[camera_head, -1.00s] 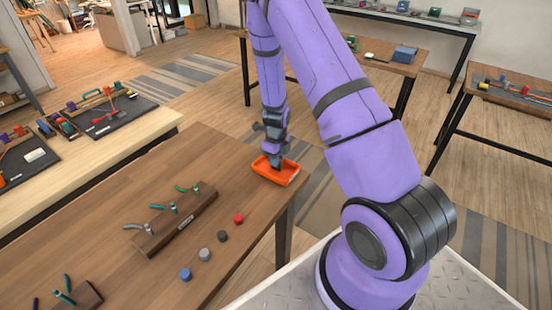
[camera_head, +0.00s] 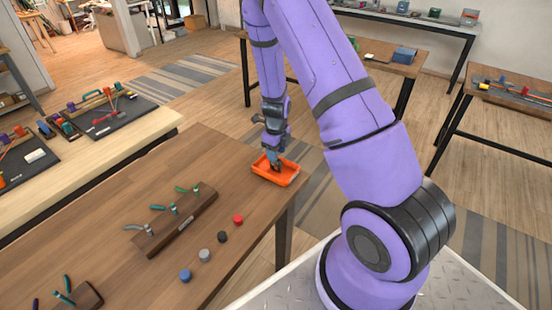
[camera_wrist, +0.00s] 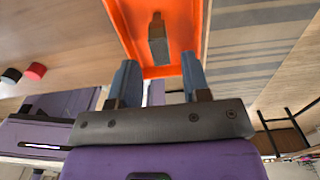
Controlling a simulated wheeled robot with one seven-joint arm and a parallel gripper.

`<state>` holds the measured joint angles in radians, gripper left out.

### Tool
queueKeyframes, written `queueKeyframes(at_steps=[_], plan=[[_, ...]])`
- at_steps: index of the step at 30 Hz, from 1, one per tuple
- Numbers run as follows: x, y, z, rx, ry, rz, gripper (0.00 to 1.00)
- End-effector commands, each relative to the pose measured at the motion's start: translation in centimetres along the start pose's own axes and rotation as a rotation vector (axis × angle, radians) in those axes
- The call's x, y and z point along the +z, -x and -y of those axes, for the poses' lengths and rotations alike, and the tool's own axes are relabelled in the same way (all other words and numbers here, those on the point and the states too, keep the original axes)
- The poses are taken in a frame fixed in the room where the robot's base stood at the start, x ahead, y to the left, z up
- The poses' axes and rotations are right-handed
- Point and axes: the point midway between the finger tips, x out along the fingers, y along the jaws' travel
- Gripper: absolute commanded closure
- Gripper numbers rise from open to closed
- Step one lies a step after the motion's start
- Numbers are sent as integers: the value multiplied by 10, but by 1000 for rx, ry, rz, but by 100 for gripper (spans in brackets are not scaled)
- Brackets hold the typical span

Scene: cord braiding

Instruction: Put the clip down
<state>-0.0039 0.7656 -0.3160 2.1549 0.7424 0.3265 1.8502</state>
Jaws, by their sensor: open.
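The clip (camera_wrist: 158,42) is a small dark grey piece lying in the orange tray (camera_wrist: 124,22) in the wrist view. My gripper (camera_wrist: 156,82) is open. Its two blue-grey fingers stand apart, with the clip beyond their tips and between their lines, not gripped. In the head view my gripper (camera_head: 274,162) is over the orange tray (camera_head: 288,179) at the right end of the brown table. The clip is hard to make out there, beside the fingers.
Red (camera_head: 238,220), black (camera_head: 222,237), grey (camera_head: 204,255) and blue (camera_head: 185,275) discs line the table's front. A second block (camera_head: 82,297) is at lower left.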

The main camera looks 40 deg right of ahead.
Motion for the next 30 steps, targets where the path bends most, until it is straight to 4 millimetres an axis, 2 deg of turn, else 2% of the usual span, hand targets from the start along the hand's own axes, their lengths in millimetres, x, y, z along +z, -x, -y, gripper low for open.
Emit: queueKeyframes(at_steps=[3,9,19,23,30], plan=[[1,27,-1,-3,4,3,57],[1,62,0,-2,2,3,57],[2,93,-4,7,38,14,57],[3,122,-18,27,182,57,57],[-4,201,-58,37,634,175,57]])
